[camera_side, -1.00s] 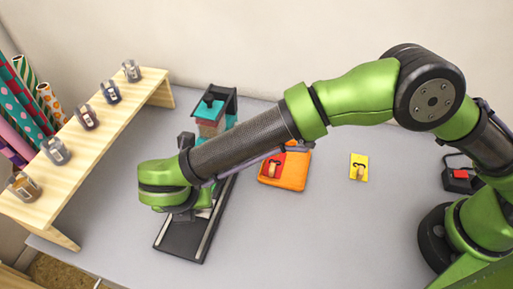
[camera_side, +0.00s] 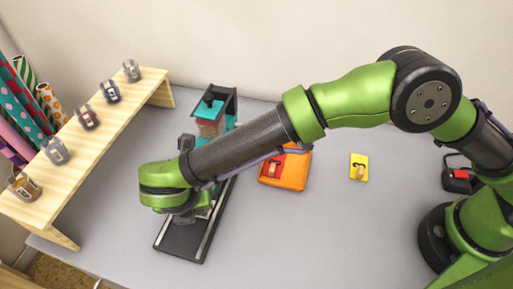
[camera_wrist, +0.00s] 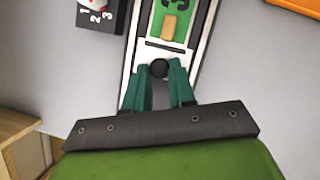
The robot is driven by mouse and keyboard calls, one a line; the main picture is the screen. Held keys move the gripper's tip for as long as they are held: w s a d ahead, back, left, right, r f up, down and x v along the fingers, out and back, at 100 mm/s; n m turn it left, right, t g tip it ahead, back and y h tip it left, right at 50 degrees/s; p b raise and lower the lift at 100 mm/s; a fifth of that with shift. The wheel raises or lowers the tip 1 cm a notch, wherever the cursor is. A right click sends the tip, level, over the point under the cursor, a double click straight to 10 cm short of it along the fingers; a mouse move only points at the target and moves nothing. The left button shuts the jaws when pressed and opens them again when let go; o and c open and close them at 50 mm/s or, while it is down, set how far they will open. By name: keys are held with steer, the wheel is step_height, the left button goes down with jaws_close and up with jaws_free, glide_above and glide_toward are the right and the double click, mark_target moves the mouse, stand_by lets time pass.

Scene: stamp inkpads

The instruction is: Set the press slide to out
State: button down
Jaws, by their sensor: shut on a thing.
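The press (camera_side: 222,97) stands left of centre in the side view, with a teal and black head at the back. Its dark base rails (camera_side: 185,243) run toward the front, and their front end is bare. The white press slide (camera_wrist: 195,22) shows in the wrist view, carrying a green pad (camera_wrist: 163,28) with a small wooden block on it. A dark round knob (camera_wrist: 159,68) is at the slide's near end. My gripper (camera_wrist: 161,77) has its teal fingers closed on both sides of this knob. In the side view my wrist hides most of the slide.
A wooden shelf (camera_side: 88,140) with several stamps is on the left. An orange inkpad (camera_side: 291,178) and a yellow card (camera_side: 359,174) lie right of the press. The grey table is clear in front.

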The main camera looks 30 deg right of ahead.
steer(key=s+a, duration=0.6)
steer(key=shift+s+a+r, duration=0.1)
steer(key=shift+s+a, duration=0.05)
steer(key=shift+a, duration=0.05)
steer(key=c, duration=0.9)
jaws_free()
steer(key=shift+c, duration=0.2)
steer(key=v, duration=1.6)
steer(key=shift+s+r, duration=0.25)
steer(key=shift+r, duration=0.1)
steer(key=shift+d, duration=0.1)
